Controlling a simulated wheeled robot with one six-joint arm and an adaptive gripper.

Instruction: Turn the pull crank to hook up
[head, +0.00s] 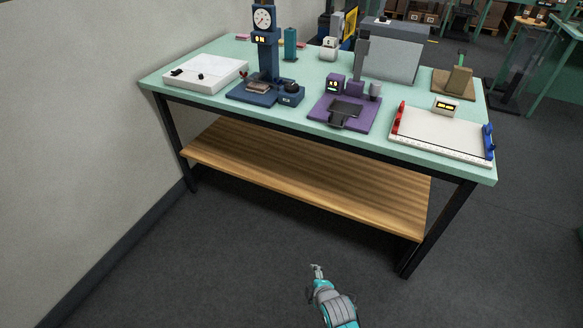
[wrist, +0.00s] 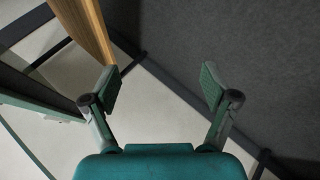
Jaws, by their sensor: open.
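A dark blue stand (head: 266,50) with a round dial gauge (head: 264,18) on top and a small lit display stands at the back left of the green-topped table. A low blue box with a dark round top (head: 291,90) is at its right foot; I cannot tell for sure whether this is the pull crank. The hook is too small to make out. My gripper (head: 317,271) is low in front of the table, over the floor and well apart from the stand. In the wrist view my gripper (wrist: 162,88) is open and empty, with its two fingers spread.
The table (head: 215,106) also bears a white tray (head: 205,73), a purple device (head: 345,110), a white board with red and blue ends (head: 440,134) and a grey panel (head: 390,60). A wooden shelf (head: 300,170) runs below. A wall (head: 70,120) closes the left side; the front floor is clear.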

